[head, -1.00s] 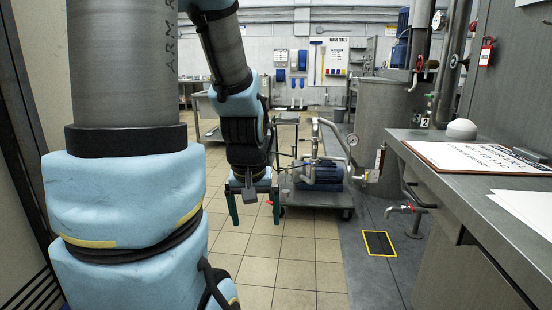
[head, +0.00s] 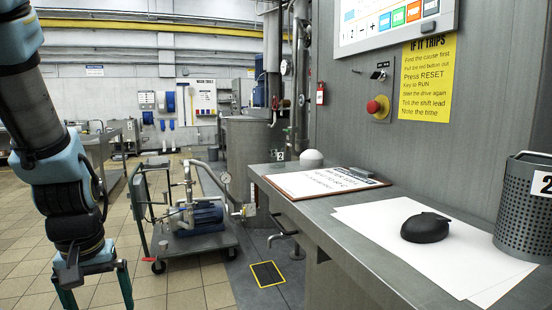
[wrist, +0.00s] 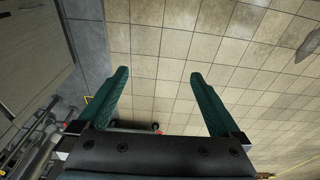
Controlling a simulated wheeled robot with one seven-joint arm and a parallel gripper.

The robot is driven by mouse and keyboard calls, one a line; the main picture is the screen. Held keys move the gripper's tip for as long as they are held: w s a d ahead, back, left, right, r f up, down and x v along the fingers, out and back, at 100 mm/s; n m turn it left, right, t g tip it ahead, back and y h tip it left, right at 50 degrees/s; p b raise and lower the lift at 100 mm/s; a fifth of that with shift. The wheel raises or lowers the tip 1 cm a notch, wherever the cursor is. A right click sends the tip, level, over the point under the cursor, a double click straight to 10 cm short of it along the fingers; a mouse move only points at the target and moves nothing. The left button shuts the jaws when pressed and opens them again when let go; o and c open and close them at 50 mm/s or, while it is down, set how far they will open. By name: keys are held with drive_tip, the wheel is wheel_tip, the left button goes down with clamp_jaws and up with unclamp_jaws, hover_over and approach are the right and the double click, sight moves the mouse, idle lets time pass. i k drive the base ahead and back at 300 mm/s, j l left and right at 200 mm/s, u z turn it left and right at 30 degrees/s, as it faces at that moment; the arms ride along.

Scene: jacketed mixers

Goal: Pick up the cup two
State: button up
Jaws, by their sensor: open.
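A dark grey perforated metal cup (head: 523,215) with a white label reading "2" stands upright on the steel bench (head: 335,222) at the right edge of the head view. Its right side is cut off by the frame. My gripper (head: 96,296) hangs pointing down at the lower left of the head view, over the tiled floor, well apart from the cup. In the wrist view my gripper (wrist: 158,78) is open and empty, its two green fingers spread above the floor tiles. The cup does not show in the wrist view.
On the bench lie a black mouse-like object (head: 426,227) on white sheets, a clipboard (head: 318,181) and a white dome (head: 312,158). A red stop button (head: 378,107) sits on the wall panel. A pump trolley (head: 196,238) stands on the floor between my arm and the bench.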

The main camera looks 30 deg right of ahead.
sight(277, 150)
drive_tip(key=z, duration=0.6)
drive_tip(key=i+j+z, duration=0.2)
drive_tip(key=z, duration=0.2)
drive_tip(key=i+j+z, duration=0.25)
drive_tip(key=z, duration=0.2)
drive_tip(key=i+j+z, duration=0.15)
drive_tip(key=j+z, duration=0.25)
